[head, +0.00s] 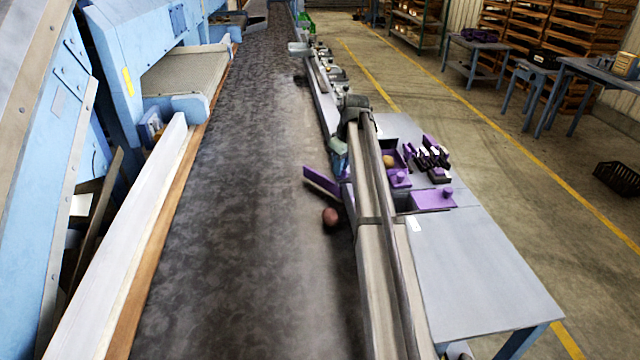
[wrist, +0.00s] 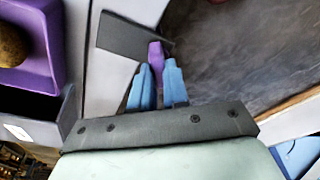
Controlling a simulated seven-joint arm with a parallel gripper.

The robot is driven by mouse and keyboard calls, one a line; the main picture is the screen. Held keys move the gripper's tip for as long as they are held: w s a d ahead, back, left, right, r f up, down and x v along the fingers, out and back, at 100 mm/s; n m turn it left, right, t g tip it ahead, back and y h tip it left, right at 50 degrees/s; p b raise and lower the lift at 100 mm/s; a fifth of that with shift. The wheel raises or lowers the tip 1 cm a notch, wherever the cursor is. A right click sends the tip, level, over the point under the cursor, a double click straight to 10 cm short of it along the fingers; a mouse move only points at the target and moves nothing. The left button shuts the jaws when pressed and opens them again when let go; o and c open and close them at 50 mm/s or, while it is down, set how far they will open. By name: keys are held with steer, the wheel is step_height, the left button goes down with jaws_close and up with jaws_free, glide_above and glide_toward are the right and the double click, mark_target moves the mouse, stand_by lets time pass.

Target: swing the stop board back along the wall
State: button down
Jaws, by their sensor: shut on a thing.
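The stop board (head: 321,184) is a short purple board at the belt's right edge in the head view. It stands at an angle, its left end out over the dark belt (head: 240,200) and its right end by the side wall (head: 322,95). My gripper (head: 343,176) is at the board's right end, partly hidden by my arm. In the wrist view my gripper (wrist: 157,63) has its blue fingers closed on a purple piece (wrist: 155,50), seemingly part of the board. A dark grey panel (wrist: 130,35) lies just past the fingertips; I cannot tell whether it belongs to the board.
A reddish potato (head: 331,216) lies on the belt close to the board, on the near side. Right of the wall is a grey table (head: 480,270) with purple trays and blocks (head: 432,199). The belt's middle is clear. My arm covers part of the wall.

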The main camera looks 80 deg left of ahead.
steer(key=m, duration=0.3)
steer(key=shift+m+t, duration=0.7)
steer(key=shift+m, duration=1.7)
steer(key=c, duration=1.4)
jaws_free()
steer(key=shift+o, duration=0.2)
steer(key=shift+r, duration=0.1)
steer(key=shift+r, duration=2.45)
